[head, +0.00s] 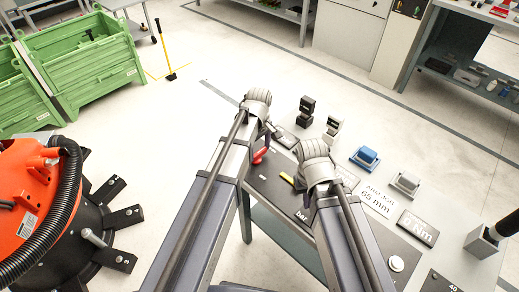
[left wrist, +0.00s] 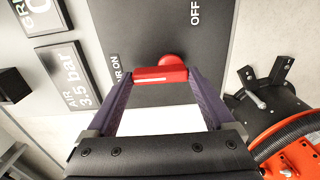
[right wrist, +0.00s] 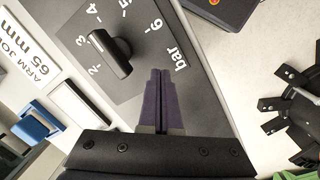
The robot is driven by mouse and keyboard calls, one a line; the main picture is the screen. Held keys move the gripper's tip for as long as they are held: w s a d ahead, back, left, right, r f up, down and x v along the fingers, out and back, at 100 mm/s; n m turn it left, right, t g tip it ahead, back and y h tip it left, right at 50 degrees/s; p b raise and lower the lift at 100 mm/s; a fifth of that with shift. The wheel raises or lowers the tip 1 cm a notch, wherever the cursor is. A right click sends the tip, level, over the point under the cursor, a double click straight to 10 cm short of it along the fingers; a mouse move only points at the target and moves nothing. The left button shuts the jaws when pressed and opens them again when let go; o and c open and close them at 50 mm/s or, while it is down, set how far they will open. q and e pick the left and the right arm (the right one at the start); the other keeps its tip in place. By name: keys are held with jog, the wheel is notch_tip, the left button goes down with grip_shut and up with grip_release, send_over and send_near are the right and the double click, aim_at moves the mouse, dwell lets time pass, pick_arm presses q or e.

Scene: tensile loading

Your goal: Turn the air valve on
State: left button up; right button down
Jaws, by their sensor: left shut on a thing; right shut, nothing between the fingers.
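The red air valve handle (left wrist: 160,74) lies across the dark panel (left wrist: 210,60) in the left wrist view, with a round red part just behind it. My left gripper (left wrist: 161,80) is shut on the handle, one finger at each end. The word OFF is printed at the upper right of the handle, and a partly covered label ending in ON is at its left. In the head view the red handle (head: 260,156) shows beside my left arm. My right gripper (right wrist: 162,74) is shut and empty, over the panel beside a black dial knob (right wrist: 111,54) marked in bar.
A sign reading AIR 3.5 bar (left wrist: 69,78) lies left of the handle. Blue (head: 365,157) and grey (head: 405,183) blocks stand on the bench at right. An orange and black machine (head: 50,215) stands on the floor at left, near green crates (head: 85,60).

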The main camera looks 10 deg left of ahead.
aim_at(259, 152)
dwell(0.5)
pick_arm(q)
jog(key=o, duration=1.1)
jog(key=shift+r, duration=0.1)
pick_arm(e)
jog(key=shift+r, duration=0.1)
pick_arm(q)
notch_tip(259, 152, up, 8)
jog(key=p, duration=0.8)
pick_arm(e)
notch_tip(259, 152, up, 8)
jog(key=shift+f, duration=0.2)
pick_arm(q)
jog(key=shift+f, duration=0.2)
